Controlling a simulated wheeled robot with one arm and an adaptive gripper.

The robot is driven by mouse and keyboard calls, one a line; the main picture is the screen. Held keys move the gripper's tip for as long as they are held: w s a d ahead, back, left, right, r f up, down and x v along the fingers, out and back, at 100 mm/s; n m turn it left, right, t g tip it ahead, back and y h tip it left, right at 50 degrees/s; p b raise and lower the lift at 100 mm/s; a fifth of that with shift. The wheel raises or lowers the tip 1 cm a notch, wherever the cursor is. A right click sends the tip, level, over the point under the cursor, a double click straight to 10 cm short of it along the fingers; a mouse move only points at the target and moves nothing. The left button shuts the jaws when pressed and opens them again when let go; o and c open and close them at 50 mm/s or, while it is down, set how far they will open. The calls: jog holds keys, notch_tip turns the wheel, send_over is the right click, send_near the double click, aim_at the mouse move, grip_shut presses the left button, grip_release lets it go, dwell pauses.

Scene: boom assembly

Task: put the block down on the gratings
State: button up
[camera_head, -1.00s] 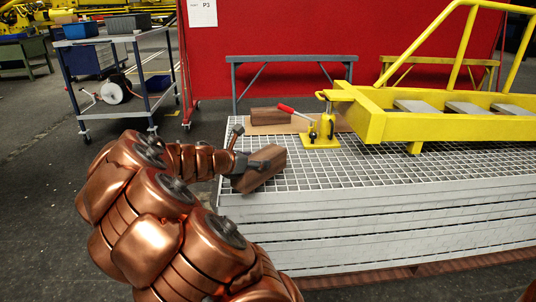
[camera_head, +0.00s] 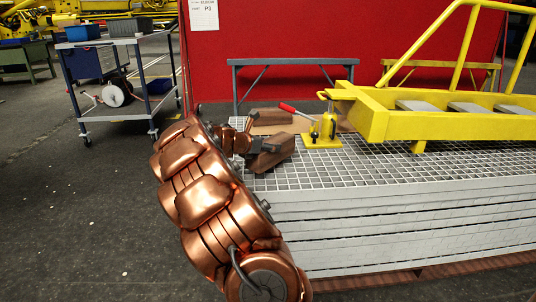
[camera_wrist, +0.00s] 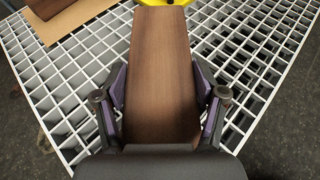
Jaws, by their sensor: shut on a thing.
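My gripper (camera_head: 252,150) is shut on a brown wooden block (camera_head: 273,151). In the wrist view the block (camera_wrist: 160,70) lies lengthwise between the two dark fingers (camera_wrist: 160,100), which press on its sides. The gratings (camera_head: 330,170) are a stack of white metal grids. The block is over the left part of the top grating, close to its surface. I cannot tell whether it touches. The grid (camera_wrist: 250,60) shows on both sides of the block in the wrist view.
A second brown block (camera_head: 272,116) lies on a cardboard sheet (camera_head: 291,125) at the back of the gratings. A yellow jack (camera_head: 322,136) with a red handle stands beside it. A yellow boom frame (camera_head: 400,122) covers the right. The grating's front middle is clear.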

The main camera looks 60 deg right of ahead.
notch_tip(320, 180, down, 3)
jog(key=shift+f+b, duration=0.1)
jog(key=shift+b, duration=0.75)
jog(key=o, duration=1.7)
jog(key=shift+a+r, duration=0.25)
jog(key=shift+a, duration=0.1)
jog(key=p+v, duration=0.3)
jog(key=v, duration=0.8)
jog(key=shift+a+p, duration=0.2)
jog(key=shift+p, duration=0.15)
